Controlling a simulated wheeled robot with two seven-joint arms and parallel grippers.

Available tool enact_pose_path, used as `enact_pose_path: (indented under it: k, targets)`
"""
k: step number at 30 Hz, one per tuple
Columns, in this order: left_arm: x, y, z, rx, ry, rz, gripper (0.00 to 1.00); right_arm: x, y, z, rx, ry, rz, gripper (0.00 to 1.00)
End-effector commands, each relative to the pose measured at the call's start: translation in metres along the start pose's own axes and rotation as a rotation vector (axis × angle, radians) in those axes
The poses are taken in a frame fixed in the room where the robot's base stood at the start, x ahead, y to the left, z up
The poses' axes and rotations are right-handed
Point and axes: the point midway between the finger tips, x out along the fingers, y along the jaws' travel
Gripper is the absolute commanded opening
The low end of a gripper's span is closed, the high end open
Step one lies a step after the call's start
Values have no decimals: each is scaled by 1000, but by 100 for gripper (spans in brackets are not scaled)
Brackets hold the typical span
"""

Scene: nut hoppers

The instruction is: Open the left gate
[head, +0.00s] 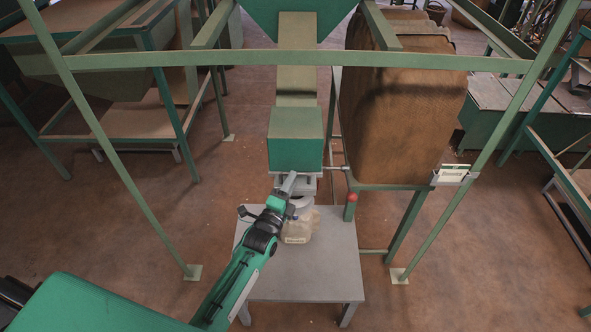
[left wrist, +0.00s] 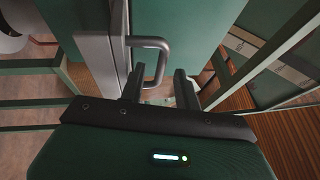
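The gate is a grey metal piece (left wrist: 100,58) with a U-shaped grey handle (left wrist: 150,43) on the green chute box (head: 296,140). In the head view the grey parts (head: 308,179) show just under the box. My left gripper (left wrist: 160,84) is at the handle, its two dark fingers apart. The handle's bar shows between the fingertips, and I cannot tell whether they touch it. In the head view my left gripper (head: 289,184) is in front of the box's lower edge and hides part of the gate. My right gripper is not in view.
A pale bag (head: 298,232) is under the spout on a grey table (head: 310,280). Green frame posts (head: 125,165) and a large brown sack (head: 400,110) flank the chute.

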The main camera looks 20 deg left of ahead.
Motion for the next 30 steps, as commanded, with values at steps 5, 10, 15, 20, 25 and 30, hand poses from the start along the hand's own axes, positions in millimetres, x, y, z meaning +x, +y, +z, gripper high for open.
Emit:
enact_pose_path:
  k: [5,10,15,20,25,30]
  targets:
    - [25,-2,0,0,0,-1,33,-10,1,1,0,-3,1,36]
    - [36,-1,0,0,1,-1,33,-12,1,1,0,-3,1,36]
    - [38,0,0,-1,1,0,33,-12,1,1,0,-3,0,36]
    - [38,0,0,-1,0,0,33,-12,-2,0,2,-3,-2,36]
    - [38,0,0,-1,0,0,3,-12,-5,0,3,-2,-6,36]
    - [38,0,0,-1,0,0,0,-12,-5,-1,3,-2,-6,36]
